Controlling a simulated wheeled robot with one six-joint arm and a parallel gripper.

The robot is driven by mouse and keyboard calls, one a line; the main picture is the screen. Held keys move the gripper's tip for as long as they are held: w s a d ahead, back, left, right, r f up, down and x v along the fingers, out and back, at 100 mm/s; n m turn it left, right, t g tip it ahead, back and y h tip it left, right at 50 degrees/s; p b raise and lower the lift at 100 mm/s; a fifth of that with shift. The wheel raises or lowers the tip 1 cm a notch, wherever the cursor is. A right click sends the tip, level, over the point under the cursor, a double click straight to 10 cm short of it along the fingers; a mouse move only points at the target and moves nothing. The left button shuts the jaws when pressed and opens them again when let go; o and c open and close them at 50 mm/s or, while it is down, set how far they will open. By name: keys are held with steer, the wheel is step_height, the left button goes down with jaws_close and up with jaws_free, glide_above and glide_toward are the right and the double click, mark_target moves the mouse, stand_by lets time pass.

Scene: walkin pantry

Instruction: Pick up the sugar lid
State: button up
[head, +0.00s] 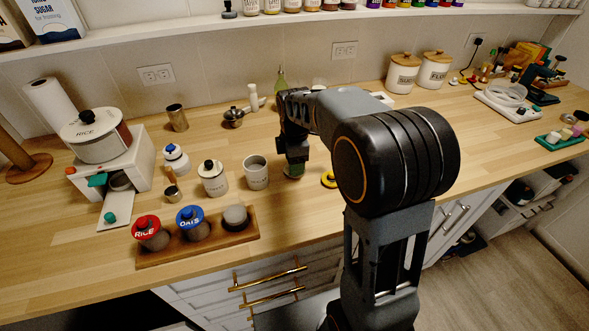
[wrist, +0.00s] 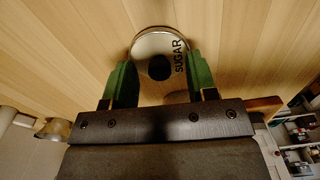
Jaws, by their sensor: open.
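The sugar lid (wrist: 146,47) lies on the wooden counter in the wrist view. It is a pale round disc with a thin rim, the dark word SUGAR and a round black knob (wrist: 159,67). My gripper (wrist: 161,77) is open, its two green fingers apart on the left and right of the knob. The fingers cover parts of the lid's sides; whether they touch it I cannot tell. In the head view my gripper (head: 293,172) points down close over the counter, and I cannot make out the lid there.
An open grey canister (head: 256,174) stands just left of my gripper. A small yellow-rimmed lid (head: 328,180) lies to its right. A wooden tray (head: 160,259) with RICE and OATS lidded jars is at the front left. Canisters marked SUGAR (head: 402,75) and FLOUR (head: 434,72) stand at the back.

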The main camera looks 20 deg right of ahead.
steer(key=shift+c, duration=0.5)
jaws_close()
